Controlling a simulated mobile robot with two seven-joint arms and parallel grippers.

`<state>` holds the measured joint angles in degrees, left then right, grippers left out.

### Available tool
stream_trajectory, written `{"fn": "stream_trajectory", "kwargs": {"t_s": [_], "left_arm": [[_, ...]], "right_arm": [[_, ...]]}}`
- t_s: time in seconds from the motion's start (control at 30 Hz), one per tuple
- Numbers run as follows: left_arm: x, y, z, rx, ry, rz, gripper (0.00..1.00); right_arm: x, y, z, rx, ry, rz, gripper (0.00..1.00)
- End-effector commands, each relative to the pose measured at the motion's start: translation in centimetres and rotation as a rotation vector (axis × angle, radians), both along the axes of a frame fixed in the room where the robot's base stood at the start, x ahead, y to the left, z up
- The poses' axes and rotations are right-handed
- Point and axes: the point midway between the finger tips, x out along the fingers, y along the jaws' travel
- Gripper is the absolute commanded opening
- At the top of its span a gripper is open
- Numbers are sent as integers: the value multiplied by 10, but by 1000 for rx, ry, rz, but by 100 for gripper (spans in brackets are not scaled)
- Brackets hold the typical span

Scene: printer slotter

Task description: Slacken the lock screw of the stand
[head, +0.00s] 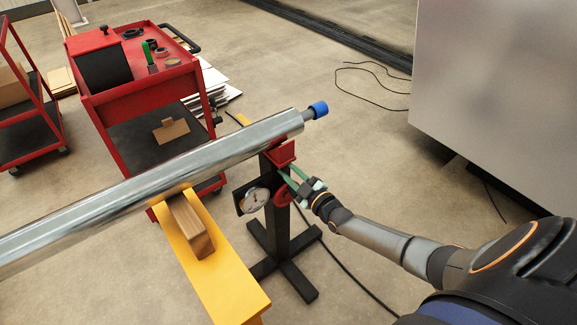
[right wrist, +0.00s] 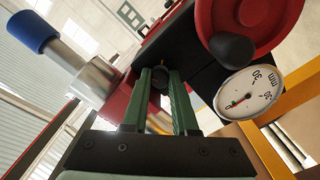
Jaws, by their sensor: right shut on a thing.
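The stand (head: 284,235) is a black post on crossed feet, with a red cradle (head: 281,153) on top under the end of a steel roller (head: 150,180). A round dial (head: 256,200) and a red handwheel (head: 283,194) sit on its upper part; both also show in the right wrist view, the dial (right wrist: 250,92) at right and the handwheel (right wrist: 262,25) above it. My right gripper (head: 285,176) reaches the stand's upper part from the right. In the right wrist view its green fingers (right wrist: 161,80) are shut on the small dark lock screw (right wrist: 160,76), mostly hidden between them. My left gripper is out of view.
A yellow support (head: 225,275) with a wooden block (head: 191,228) holds the roller nearer me. A red tool cart (head: 140,95) stands behind the roller. A large grey cabinet (head: 495,90) is at right. Cables lie on the floor, and floor right of the stand is mostly clear.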

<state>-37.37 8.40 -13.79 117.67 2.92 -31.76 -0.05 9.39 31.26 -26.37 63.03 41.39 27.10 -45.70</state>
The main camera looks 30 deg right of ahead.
Motion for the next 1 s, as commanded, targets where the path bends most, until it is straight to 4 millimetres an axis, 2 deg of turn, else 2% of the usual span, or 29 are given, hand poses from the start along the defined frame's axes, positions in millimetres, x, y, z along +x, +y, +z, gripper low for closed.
{"fn": "stream_trajectory", "kwargs": {"t_s": [0.2, 0.6, 1.0], "left_arm": [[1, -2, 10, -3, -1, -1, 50], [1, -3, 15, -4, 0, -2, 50], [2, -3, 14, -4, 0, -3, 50]], "right_arm": [[0, -1, 3, -204, -18, -4, 0], [0, -1, 2, -574, -47, -2, 0], [0, 0, 1, -824, -67, 0, 0]]}}
